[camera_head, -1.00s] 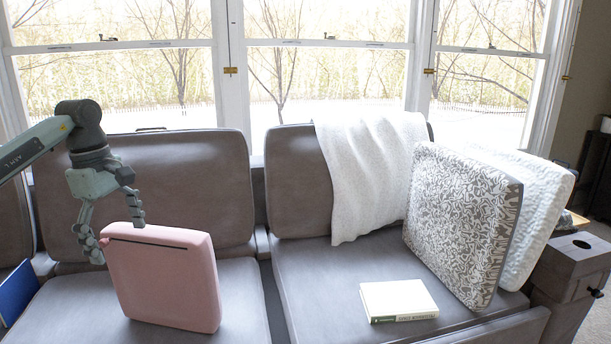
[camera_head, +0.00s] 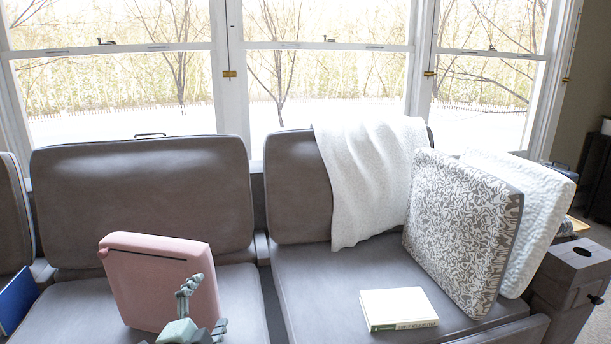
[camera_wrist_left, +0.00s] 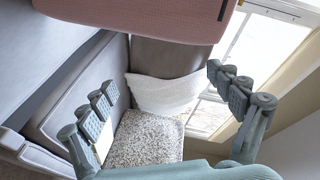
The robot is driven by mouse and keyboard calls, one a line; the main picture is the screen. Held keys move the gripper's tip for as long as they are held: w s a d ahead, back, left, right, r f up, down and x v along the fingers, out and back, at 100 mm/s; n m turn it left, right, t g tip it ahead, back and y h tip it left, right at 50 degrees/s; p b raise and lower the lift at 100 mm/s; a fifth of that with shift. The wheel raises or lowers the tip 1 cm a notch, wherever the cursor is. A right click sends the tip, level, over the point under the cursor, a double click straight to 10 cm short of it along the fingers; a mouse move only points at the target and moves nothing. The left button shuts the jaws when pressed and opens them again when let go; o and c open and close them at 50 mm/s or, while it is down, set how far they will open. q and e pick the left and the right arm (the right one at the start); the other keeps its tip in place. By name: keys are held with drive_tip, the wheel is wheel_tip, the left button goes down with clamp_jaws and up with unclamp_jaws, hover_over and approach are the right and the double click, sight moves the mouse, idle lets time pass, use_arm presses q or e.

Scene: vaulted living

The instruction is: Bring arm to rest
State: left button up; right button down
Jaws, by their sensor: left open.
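My left gripper (camera_head: 203,308) shows at the bottom of the head view, in front of the pink cushion's lower right part. Its fingers (camera_wrist_left: 165,92) are spread wide and empty in the left wrist view. The pink cushion (camera_head: 150,275) stands upright, leaning slightly, on the left seat of the grey sofa (camera_head: 245,300). It also shows at the top of the left wrist view (camera_wrist_left: 140,15), apart from the fingers. My right gripper is in neither view.
A patterned cushion (camera_head: 460,225) and a white cushion (camera_head: 535,215) lean at the sofa's right end. A white throw (camera_head: 365,180) hangs over the backrest. A white book (camera_head: 395,305) lies on the right seat. A blue item (camera_head: 17,297) stands at far left.

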use_arm(q)
drive_tip(key=s+a+f+n+g+y, duration=0.1)
drive_tip(key=s+a+f+n+g, duration=0.15)
drive_tip(key=s+f, duration=0.2)
drive_tip(key=s+a+f+n+g+y, duration=0.1)
drive_tip(key=s+a+f+n+g, duration=0.1)
drive_tip(key=s+f+n, duration=0.3)
drive_tip(key=s+a+f+n+g, duration=0.1)
drive_tip(key=s+f+n+g, duration=0.1)
drive_tip(key=s+f+g, duration=0.2)
drive_tip(key=s+a+f+n+g, duration=0.1)
drive_tip(key=s+f+n+g, duration=0.2)
drive_tip(key=s+f, duration=0.7)
drive_tip(key=s+g, duration=0.1)
drive_tip(key=s, duration=0.5)
drive_tip(key=shift+s+p, duration=0.35)
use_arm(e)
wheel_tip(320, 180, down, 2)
use_arm(q)
drive_tip(key=shift+g, duration=0.25)
